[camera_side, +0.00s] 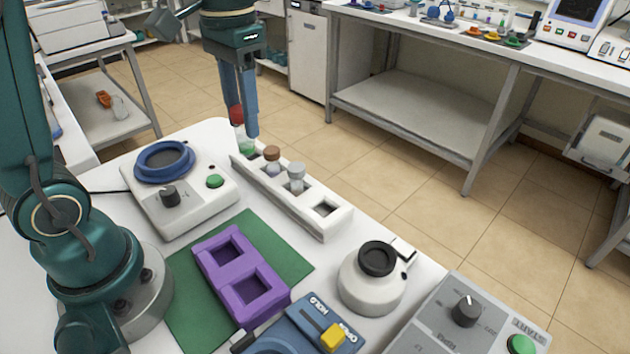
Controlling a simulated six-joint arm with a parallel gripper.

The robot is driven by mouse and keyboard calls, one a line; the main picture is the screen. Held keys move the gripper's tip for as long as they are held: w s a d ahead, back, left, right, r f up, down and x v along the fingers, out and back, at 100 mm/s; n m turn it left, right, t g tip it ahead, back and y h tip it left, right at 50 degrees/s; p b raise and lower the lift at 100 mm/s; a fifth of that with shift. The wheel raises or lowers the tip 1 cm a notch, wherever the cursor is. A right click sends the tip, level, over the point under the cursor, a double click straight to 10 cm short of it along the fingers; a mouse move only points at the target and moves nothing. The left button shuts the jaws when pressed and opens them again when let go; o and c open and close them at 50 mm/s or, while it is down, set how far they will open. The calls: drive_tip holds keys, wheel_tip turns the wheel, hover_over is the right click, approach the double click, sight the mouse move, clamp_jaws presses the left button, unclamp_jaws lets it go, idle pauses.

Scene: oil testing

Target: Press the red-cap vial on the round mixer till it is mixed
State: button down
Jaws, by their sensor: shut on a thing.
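My gripper (244,122) is shut on the red-cap vial (246,143), with its blue fingers pointing down around the red cap. The vial is upright, has clear walls and holds some green liquid. It is at the far left end of the white rack (318,222); I cannot tell whether its bottom is still inside a slot or just above it. A small round white mixer (370,290) with a black cup on top stands right of the rack's near end, well away from my gripper. Nothing sits in its cup.
A brown-capped vial (272,158) and a grey-capped vial (296,176) stand in the rack. A white device with a blue ring (165,163) is at the left. A purple block (238,268) lies on a green mat (190,325). A blue device (315,322) and grey control box (440,325) are in front.

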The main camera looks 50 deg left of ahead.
wheel_tip(320, 180, up, 3)
drive_tip(key=w+d, duration=0.2)
drive_tip(key=w, duration=0.1)
drive_tip(key=m, duration=0.6)
hover_over(378, 261)
wheel_tip(378, 261, down, 3)
drive_tip(key=shift+f, duration=3.05)
drive_tip(key=shift+f, duration=0.45)
idle(2.0)
